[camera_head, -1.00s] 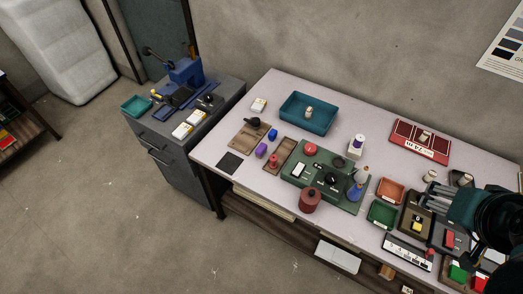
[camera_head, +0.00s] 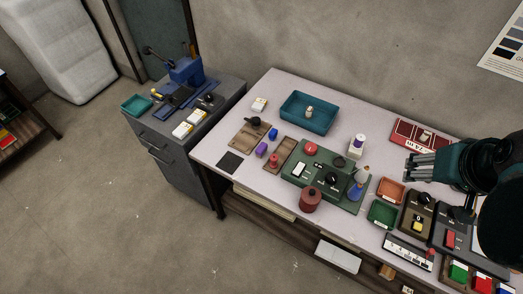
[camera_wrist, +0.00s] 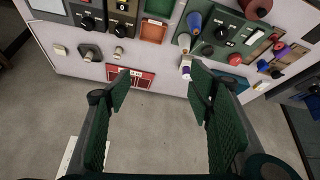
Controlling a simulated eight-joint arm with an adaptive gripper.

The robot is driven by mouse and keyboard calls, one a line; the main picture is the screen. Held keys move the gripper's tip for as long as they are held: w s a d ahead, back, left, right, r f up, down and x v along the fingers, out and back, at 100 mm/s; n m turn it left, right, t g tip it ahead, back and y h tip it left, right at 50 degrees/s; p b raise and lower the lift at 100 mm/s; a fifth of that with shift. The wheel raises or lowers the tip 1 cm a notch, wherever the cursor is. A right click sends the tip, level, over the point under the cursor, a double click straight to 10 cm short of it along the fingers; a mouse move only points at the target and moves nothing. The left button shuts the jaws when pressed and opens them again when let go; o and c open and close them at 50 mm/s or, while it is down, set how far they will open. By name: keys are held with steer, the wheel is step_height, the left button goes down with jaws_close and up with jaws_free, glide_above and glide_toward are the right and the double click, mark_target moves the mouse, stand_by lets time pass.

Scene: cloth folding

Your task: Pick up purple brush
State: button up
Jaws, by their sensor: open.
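A small purple piece (camera_head: 261,150), perhaps the purple brush, lies on the left part of the table; its shape is too small to make out. A white spool-like piece with a purple band (camera_head: 359,140) stands nearer the middle, also in the wrist view (camera_wrist: 186,71). My gripper (camera_head: 408,161) is open and empty, above the right side of the table, well apart from both. In the wrist view its fingers (camera_wrist: 160,92) are spread wide with nothing between them.
A green board (camera_head: 294,178) with knobs and a red pot (camera_head: 310,203) fill the table's middle. A teal tray (camera_head: 287,117) is behind. A red box (camera_head: 407,130) lies partly behind my gripper. Small trays and switch boxes crowd the right. The wall is close behind the table.

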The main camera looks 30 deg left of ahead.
steer(key=w+a+f+n+g, duration=0.2)
steer(key=w+a+n, duration=0.2)
steer(key=w+a, duration=0.5)
steer(key=n+g+b, duration=0.1)
steer(key=n+g, duration=0.3)
steer(key=n, duration=0.7)
glide_above(261, 147)
steer(key=shift+h, duration=0.4)
steer(key=f, duration=2.3)
steer(key=shift+w+d+f, duration=0.25)
steer(key=shift+d+f, duration=0.05)
steer(key=shift+s+a+f, duration=0.2)
steer(key=shift+a+f, duration=0.1)
steer(key=shift+f+b, duration=0.35)
steer(key=shift+f, duration=0.95)
